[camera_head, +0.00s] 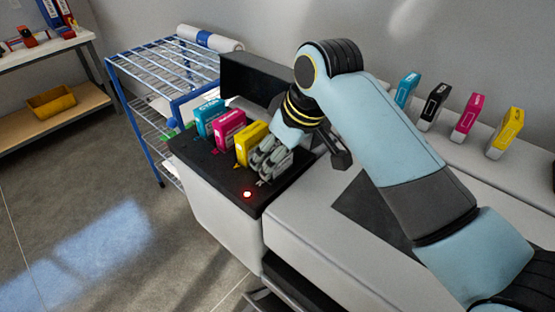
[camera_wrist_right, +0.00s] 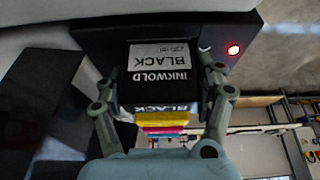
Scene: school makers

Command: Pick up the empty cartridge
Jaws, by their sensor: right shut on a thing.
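A black cartridge (camera_wrist_right: 165,92) labelled "INKWOLD BLACK" sits between the fingers of my right gripper (camera_wrist_right: 160,78) in the right wrist view. The gripper is shut on it, one finger on each side. In the head view my right gripper (camera_head: 270,162) is at the front end of the cartridge row in the printer's dark tray (camera_head: 220,185) and hides most of the black cartridge. A red light (camera_head: 247,194) glows just in front of it; the light also shows in the right wrist view (camera_wrist_right: 234,49). I cannot tell whether the cartridge is raised from its slot. My left gripper is not in view.
Yellow (camera_head: 250,143), magenta (camera_head: 229,130) and cyan (camera_head: 209,117) cartridges stand close behind the gripper. Separate cyan (camera_head: 406,90), black (camera_head: 433,107), magenta (camera_head: 467,117) and yellow (camera_head: 505,133) cartridges stand along the wall. A blue wire rack (camera_head: 150,52) is at the left.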

